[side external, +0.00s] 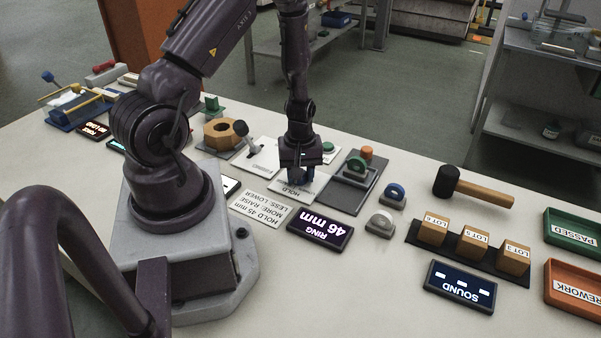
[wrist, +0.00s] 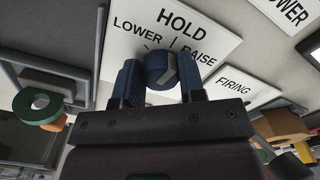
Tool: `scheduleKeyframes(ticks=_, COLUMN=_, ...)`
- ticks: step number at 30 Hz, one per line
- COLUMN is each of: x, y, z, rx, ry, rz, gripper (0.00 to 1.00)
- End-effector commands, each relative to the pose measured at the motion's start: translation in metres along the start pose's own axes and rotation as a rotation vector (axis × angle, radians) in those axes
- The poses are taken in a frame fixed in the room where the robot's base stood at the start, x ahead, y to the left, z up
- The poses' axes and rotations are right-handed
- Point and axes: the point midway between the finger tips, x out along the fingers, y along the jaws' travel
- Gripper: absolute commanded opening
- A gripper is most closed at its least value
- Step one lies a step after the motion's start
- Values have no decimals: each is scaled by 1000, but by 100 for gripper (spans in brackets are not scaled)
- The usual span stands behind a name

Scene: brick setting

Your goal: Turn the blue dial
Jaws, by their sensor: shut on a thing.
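The blue dial (wrist: 160,70) sits on a white plate (wrist: 212,25) marked HOLD, LOWER and RAISE. It carries a lighter pointer mark that tilts toward the RAISE side in the wrist view. My gripper (wrist: 160,82) has one finger on each side of the dial and is shut on it. In the side view my gripper (side external: 297,178) points down at the plate, and the dial is mostly hidden by the fingers.
A grey fixture (side external: 353,190) with a green ring stands close to the right of my gripper. A lever (side external: 241,130) and a wooden hexagonal block (side external: 222,134) stand to the left. A mallet (side external: 470,188), LOT blocks (side external: 474,244) and trays (side external: 574,232) lie further right.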

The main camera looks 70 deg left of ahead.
Motion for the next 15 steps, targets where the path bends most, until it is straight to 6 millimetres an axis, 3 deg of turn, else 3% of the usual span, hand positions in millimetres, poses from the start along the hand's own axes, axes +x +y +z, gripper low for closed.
scheduleKeyframes(ticks=15, x=-1, y=-2, z=-1, rx=489, ry=1, rz=0, gripper=13)
